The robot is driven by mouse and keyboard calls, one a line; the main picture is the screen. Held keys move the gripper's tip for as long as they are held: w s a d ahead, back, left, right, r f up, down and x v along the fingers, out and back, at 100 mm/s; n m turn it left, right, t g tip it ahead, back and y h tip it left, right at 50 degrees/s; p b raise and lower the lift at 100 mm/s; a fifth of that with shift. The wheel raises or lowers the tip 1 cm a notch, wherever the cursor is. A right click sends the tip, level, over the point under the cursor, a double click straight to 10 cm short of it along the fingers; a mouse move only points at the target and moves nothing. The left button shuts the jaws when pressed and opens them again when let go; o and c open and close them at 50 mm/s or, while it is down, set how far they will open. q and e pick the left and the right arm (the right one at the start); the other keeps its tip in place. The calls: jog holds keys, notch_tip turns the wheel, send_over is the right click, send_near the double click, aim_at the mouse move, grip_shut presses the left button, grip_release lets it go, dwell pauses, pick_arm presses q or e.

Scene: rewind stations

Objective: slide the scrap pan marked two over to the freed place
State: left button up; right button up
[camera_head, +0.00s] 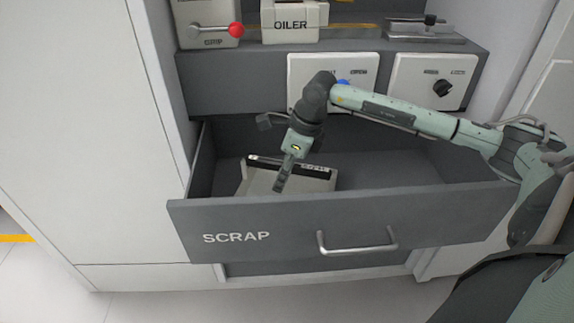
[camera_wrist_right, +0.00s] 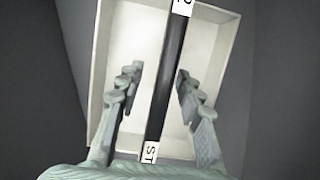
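A pale scrap pan (camera_head: 262,179) lies in the left part of the open SCRAP drawer (camera_head: 280,238). A dark bar (camera_wrist_right: 168,85) runs across the pan, with white labels at its ends that are cut off or too small to read fully. My right gripper (camera_head: 281,186) reaches down into the drawer over the pan. In the right wrist view its fingers (camera_wrist_right: 158,75) are open, one on each side of the dark bar, with gaps between them and the bar. My left gripper is out of view.
The drawer floor right of the pan (camera_head: 390,170) is bare. The drawer's front wall with its metal handle (camera_head: 357,243) stands nearest me. Above are two white switch panels (camera_head: 433,78), an OILER box (camera_head: 294,22) and a red-knobbed lever (camera_head: 235,30).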

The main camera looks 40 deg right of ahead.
jog(key=shift+f, duration=0.2)
grip_shut()
dwell(0.3)
